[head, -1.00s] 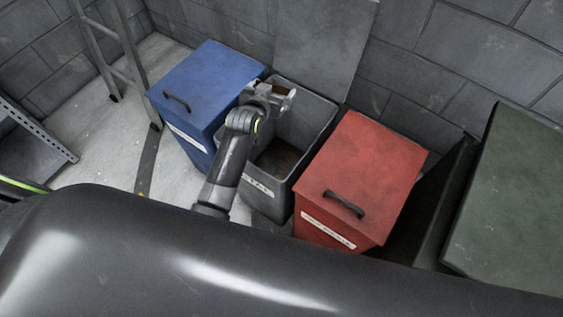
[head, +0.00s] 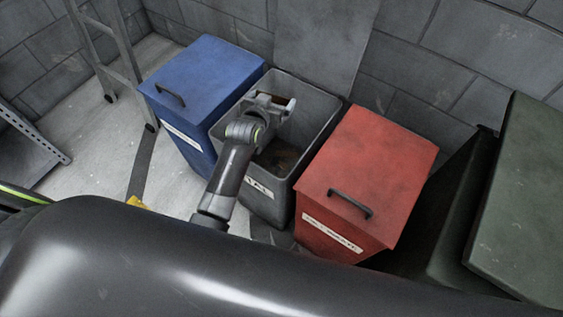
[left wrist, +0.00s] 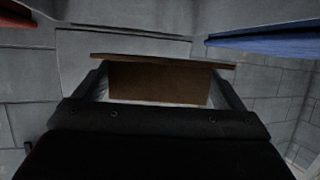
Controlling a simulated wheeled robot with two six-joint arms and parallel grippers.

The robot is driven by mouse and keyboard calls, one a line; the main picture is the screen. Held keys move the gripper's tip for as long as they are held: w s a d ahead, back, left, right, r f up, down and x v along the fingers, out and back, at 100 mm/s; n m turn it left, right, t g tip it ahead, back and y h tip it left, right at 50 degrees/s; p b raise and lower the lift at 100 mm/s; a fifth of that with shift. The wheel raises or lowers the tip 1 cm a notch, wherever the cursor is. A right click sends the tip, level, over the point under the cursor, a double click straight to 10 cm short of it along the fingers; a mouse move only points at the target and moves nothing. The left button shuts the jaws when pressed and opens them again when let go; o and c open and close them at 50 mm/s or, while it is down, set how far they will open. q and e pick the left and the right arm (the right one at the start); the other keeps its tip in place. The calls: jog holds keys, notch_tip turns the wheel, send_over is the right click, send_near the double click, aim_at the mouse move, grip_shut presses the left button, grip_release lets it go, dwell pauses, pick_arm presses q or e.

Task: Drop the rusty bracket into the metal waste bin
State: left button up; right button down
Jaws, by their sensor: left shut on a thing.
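The metal waste bin (head: 269,208) is a grey, open-topped bin between the blue and red bins, with its lid up against the wall and its label partly hidden by my arm. My left gripper (head: 275,100) is over the bin's opening, toward the back. It is shut on the rusty bracket (left wrist: 160,82), a brown angled plate spanning between the two fingers in the left wrist view. In the head view only a small brown edge of the bracket shows at the fingers. My right gripper is not in view.
A closed blue bin (head: 205,75) stands left of the metal bin and a closed red bin (head: 375,160) stands right of it. A dark green bin (head: 530,200) is at the far right. A ladder (head: 105,60) leans at the left. Bare floor shows at the left.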

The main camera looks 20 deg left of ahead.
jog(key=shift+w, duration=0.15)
pick_arm(q)
jog(key=o, duration=0.9)
jog(key=shift+f, duration=0.1)
jog(key=shift+c, duration=0.2)
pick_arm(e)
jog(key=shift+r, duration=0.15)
pick_arm(q)
jog(key=shift+s, duration=0.15)
jog(key=shift+s+r+p, duration=0.25)
jog(key=shift+p, duration=0.3)
jog(key=shift+p+v, duration=1.1)
jog(key=shift+v, duration=0.05)
jog(key=p+v, duration=0.7)
jog(key=v, duration=0.7)
jog(key=shift+p, duration=0.4)
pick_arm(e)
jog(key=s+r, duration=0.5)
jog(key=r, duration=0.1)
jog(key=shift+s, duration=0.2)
